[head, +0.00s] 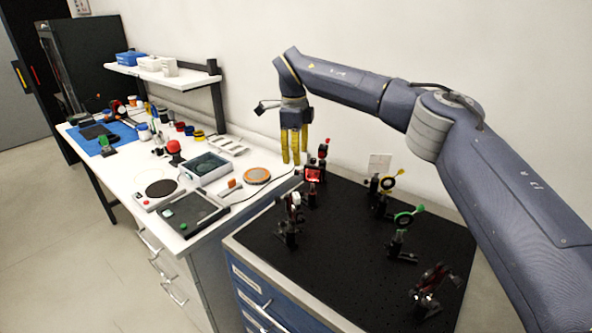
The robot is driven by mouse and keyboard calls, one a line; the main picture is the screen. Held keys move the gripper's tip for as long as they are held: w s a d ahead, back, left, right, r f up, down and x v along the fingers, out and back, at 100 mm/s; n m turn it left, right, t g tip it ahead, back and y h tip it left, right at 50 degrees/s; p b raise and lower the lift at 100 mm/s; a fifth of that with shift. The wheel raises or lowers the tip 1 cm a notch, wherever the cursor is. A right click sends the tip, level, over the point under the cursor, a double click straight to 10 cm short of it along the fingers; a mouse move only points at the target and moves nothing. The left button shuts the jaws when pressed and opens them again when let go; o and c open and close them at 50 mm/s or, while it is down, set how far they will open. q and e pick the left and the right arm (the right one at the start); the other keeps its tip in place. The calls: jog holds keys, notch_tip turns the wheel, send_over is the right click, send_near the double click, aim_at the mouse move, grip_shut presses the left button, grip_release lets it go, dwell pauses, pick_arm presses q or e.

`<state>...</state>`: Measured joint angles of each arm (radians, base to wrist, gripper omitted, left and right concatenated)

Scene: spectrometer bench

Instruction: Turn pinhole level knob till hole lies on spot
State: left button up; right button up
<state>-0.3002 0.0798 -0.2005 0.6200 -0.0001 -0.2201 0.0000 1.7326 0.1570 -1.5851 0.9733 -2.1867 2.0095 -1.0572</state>
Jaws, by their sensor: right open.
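My right gripper (296,158) hangs with its yellow fingers pointing down near the back-left corner of the black optics board (345,255). It is open, with nothing seen between its fingers. Just right of the fingers stands a dark mount with red parts (313,173). Other small mounts stand on the board: one with a yellow ring (388,181), one with a green ring (404,218), a pale-topped one (293,206) and a dark one at the front right (430,287). I cannot tell which carries the pinhole; its level knob, hole and spot are too small to make out. My left gripper is out of view.
A white card (380,162) stands at the back of the board. The white bench (140,178) at left holds trays, jars and a round orange-rimmed disc (257,175). A shelf (165,76) stands behind it. Bare board lies between the mounts.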

aim_at(297, 172)
jog(key=shift+w+f, duration=0.15)
jog(key=shift+f, duration=1.35)
jog(key=shift+w+f, duration=0.1)
jog(key=shift+f, duration=1.4)
